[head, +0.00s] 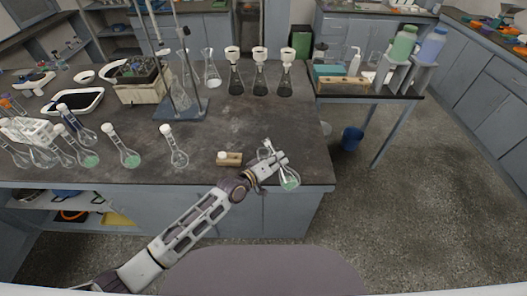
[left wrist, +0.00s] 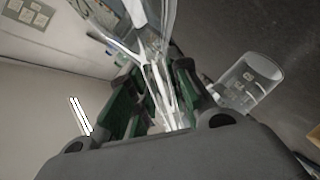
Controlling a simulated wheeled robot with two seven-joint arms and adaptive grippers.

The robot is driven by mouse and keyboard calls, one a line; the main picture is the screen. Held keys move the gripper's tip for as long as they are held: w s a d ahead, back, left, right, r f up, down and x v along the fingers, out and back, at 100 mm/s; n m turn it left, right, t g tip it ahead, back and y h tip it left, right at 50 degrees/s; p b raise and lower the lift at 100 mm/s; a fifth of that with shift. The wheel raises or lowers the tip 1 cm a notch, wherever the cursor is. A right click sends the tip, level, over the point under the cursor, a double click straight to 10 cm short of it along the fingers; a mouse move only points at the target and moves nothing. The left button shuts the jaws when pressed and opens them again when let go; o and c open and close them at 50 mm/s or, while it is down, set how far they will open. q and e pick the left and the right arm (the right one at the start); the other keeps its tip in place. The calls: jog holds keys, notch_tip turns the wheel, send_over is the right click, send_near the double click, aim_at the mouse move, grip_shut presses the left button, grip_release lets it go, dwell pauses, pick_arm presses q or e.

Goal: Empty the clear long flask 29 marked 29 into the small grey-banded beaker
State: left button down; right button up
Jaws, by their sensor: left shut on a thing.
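The flask is tilted, with the bulb low, near the front edge of the bench. In the left wrist view the clear neck (left wrist: 155,60) lies between my green-padded fingers (left wrist: 155,90). No number can be read on it. A small clear beaker (head: 263,153) stands just beside the gripper, partly hidden by it. It also shows in the left wrist view (left wrist: 248,80), apart from the fingers. My right gripper is out of view.
Stoppered flasks (head: 125,155) (head: 175,150) stand further left. A stand with a blue-grey base (head: 185,112) and several dark conical flasks (head: 259,85) are behind. The bench middle is clear.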

pick_arm(q)
jog(key=shift+s+d+f+n+g+b, duration=0.1)
jog(key=shift+f+n+g+b, duration=0.05)
jog(key=shift+f+n+b, duration=0.35)
jog(key=shift+s+d+f+n+g+b, duration=0.1)
jog(key=shift+f+n+g+b, duration=0.05)
jog(key=shift+f+n+b, duration=0.3)
dwell(0.6)
jog(key=shift+r, duration=0.2)
jog(key=shift+r+h, duration=0.25)
jog(key=shift+h, duration=0.05)
jog(key=shift+r+n+g+p, duration=0.3)
jog(key=shift+r+n+p, duration=0.25)
jog(key=shift+r+p, duration=0.15)
jog(key=shift+n+g+h, duration=0.3)
jog(key=shift+n, duration=0.4)
dwell(0.3)
jog(key=shift+a+r+n, duration=0.1)
jog(key=shift+r+n, duration=0.15)
jog(key=shift+n, duration=0.05)
dwell(0.6)
jog(key=shift+r, duration=0.1)
dwell(0.5)
jog(key=shift+w+r+n, duration=0.15)
jog(key=shift+r+n, duration=0.2)
jog(key=shift+n, duration=0.05)
dwell(1.4)
